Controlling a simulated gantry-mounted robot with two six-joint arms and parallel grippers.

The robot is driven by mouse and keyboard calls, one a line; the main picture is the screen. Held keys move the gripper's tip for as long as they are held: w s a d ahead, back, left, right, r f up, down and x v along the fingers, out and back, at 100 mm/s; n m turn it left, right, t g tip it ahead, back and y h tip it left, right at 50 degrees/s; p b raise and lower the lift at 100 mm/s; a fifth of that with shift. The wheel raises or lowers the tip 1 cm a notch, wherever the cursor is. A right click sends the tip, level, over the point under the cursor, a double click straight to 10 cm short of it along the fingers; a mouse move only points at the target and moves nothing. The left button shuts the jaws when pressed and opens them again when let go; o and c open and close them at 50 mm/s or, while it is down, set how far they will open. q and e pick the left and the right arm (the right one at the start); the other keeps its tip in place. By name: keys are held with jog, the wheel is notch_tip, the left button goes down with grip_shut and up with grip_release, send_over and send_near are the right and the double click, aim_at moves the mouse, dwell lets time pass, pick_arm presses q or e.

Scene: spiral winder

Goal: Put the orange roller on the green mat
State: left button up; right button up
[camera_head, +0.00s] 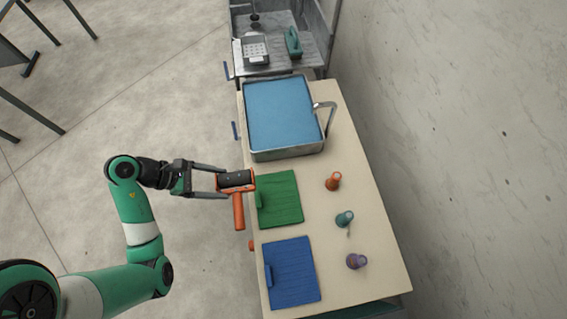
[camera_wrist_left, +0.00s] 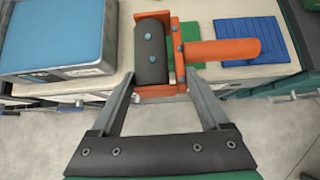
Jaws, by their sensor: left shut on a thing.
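The orange roller (camera_head: 239,209) has an orange handle and frame around a dark cylinder. My left gripper (camera_head: 222,184) is shut on the roller's orange frame and holds it at the table's left edge, beside the green mat. In the left wrist view, the roller (camera_wrist_left: 222,50) lies across the fingertips of my left gripper (camera_wrist_left: 165,90), its handle pointing right. The green mat (camera_head: 281,200) lies flat on the table; in the left wrist view the roller partly hides the green mat (camera_wrist_left: 191,32). My right gripper is not in view.
A blue mat (camera_head: 292,275) lies nearer than the green one. A metal tray with a blue inside (camera_head: 281,114) stands beyond it. Orange, teal and purple small objects (camera_head: 333,181) (camera_head: 344,218) (camera_head: 356,261) stand along the right. A wall (camera_head: 460,140) rises at the right.

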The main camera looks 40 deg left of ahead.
aim_at(227, 181)
pick_arm(q)
jog(key=shift+w+d+f+b, duration=0.15)
jog(key=shift+w+f+b, duration=0.35)
jog(key=shift+w+b, duration=0.15)
jog(key=shift+w+d+f+b, duration=0.15)
jog(key=shift+w+f+b, duration=0.35)
jog(key=shift+w+b, duration=0.1)
jog(key=w+f+b, duration=0.1)
jog(key=w+f, duration=0.1)
jog(key=w, duration=0.1)
jog(key=w+d+f+b, duration=0.1)
jog(key=w+f, duration=0.1)
jog(key=w, duration=0.2)
jog(key=w+f+b, duration=0.1)
jog(key=w+f, duration=0.2)
jog(key=shift+w+d+f, duration=0.1)
jog(key=shift+w+d, duration=0.05)
jog(key=shift+w, duration=0.05)
jog(key=shift+w+f, duration=0.1)
jog(key=shift+w, duration=0.15)
jog(key=shift+w+f+b, duration=0.1)
jog(key=shift+f+b, duration=0.2)
jog(key=shift+b, duration=0.1)
notch_tip(227, 181, down, 3)
jog(key=shift+w+r+b, duration=0.1)
jog(key=shift+w+b, duration=0.05)
jog(key=shift+b, duration=0.65)
jog(key=shift+f, duration=0.25)
jog(key=shift+r, duration=0.1)
